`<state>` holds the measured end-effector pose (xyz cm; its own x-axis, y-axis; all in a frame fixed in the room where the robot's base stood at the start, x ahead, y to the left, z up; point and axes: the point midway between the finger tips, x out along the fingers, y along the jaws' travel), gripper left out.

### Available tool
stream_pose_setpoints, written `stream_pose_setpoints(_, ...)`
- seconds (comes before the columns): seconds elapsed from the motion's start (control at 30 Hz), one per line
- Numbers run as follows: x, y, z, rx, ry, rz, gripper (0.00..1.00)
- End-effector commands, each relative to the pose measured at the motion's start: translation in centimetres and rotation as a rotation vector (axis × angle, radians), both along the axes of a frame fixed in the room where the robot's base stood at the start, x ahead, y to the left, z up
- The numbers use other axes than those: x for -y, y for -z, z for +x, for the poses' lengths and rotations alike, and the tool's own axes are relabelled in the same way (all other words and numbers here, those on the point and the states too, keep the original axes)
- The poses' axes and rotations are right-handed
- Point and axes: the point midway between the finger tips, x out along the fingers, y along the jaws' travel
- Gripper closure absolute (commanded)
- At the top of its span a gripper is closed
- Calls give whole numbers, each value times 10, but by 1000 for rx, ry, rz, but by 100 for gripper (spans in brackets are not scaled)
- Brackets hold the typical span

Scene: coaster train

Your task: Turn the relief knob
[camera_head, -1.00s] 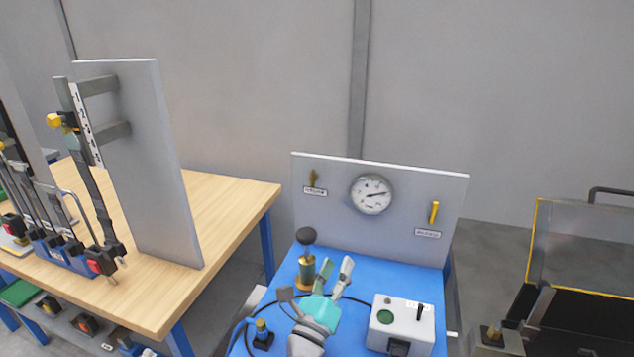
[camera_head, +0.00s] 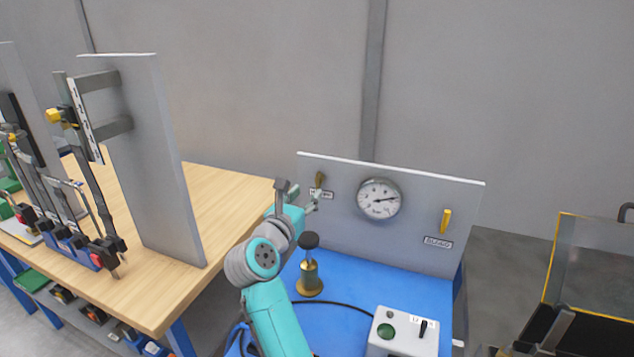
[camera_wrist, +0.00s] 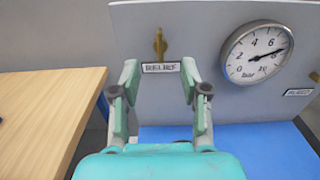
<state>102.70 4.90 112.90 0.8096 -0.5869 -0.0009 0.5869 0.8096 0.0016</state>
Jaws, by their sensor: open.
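The relief knob (camera_wrist: 159,45) is a brass lever-shaped knob, standing upright on the grey panel (camera_wrist: 205,105) above a label (camera_wrist: 161,68) reading RELIEF. In the head view the knob (camera_head: 320,179) is at the panel's upper left. My gripper (camera_wrist: 160,75) is open and empty in the wrist view, its two fingers spread left and right below the knob, framing the label. In the head view my gripper (camera_head: 300,197) is just left of the label and in front of the panel. Whether a finger touches the panel I cannot tell.
A round dial gauge (camera_head: 380,199) and a yellow bleed knob (camera_head: 445,221) are on the same panel. A brass cylinder with a black top (camera_head: 309,268) stands on the blue bench (camera_head: 345,292). A white control box (camera_head: 402,335) is at the front. A wooden table (camera_head: 225,215) lies left.

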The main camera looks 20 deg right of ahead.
Motion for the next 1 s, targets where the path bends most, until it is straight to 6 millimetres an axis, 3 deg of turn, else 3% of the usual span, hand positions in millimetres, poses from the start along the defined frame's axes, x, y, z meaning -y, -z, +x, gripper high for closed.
stream_pose_setpoints(0.2, 24, -1, 32, -1, 3, -1, 55)
stream_pose_setpoints(0.4, 38, 0, 51, 0, 2, -1, 55)
stream_pose_setpoints(0.83, 43, 0, 58, 0, 1, -1, 55)
stream_pose_setpoints(0.87, 43, 0, 58, 0, 1, -1, 60)
stream_pose_setpoints(1.0, 43, 0, 58, 0, 1, -1, 95)
